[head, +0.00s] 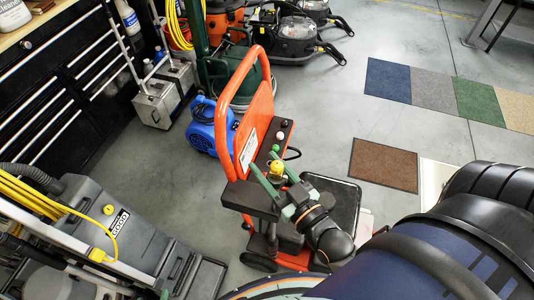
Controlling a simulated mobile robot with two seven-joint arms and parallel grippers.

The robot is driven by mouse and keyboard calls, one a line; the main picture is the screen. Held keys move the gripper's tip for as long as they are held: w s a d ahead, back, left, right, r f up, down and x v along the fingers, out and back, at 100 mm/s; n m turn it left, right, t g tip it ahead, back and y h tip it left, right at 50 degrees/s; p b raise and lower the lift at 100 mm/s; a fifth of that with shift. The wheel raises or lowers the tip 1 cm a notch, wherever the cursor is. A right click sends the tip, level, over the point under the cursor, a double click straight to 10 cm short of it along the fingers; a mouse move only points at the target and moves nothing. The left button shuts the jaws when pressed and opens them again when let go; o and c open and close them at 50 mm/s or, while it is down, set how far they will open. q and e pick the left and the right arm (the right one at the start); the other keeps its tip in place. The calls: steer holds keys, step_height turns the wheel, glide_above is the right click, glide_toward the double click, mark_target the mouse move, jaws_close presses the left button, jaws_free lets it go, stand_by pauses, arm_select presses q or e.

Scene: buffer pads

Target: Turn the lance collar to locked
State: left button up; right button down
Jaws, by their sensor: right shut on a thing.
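The orange machine (258,125) with a tall looped handle stands upright in the middle of the head view. A small yellow part, which looks like the lance collar (277,167), sits at its near side above a dark grey ledge. My right gripper (273,168) reaches in from the lower right, its green fingers on either side of this yellow part, shut on it. The fingers partly hide the collar, and its markings and locked or unlocked state cannot be read.
The panel above the collar carries a green button (276,148) and small knobs. A blue blower (203,127) stands behind left, a grey floor machine (120,235) at lower left. A brown mat (384,164) and several colored pads lie right. Floor between is clear.

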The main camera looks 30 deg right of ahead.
mark_target(282, 186)
stand_by(0.5)
steer(key=shift+c, duration=1.5)
jaws_free()
steer(key=s, duration=0.5)
steer(key=s+b, duration=0.1)
steer(key=s, duration=0.4)
steer(key=shift+s+d+f+b, duration=0.1)
steer(key=shift+d+b, duration=0.1)
steer(key=shift+b, duration=0.1)
steer(key=shift+s+p, duration=0.75)
steer(key=shift+s, duration=0.45)
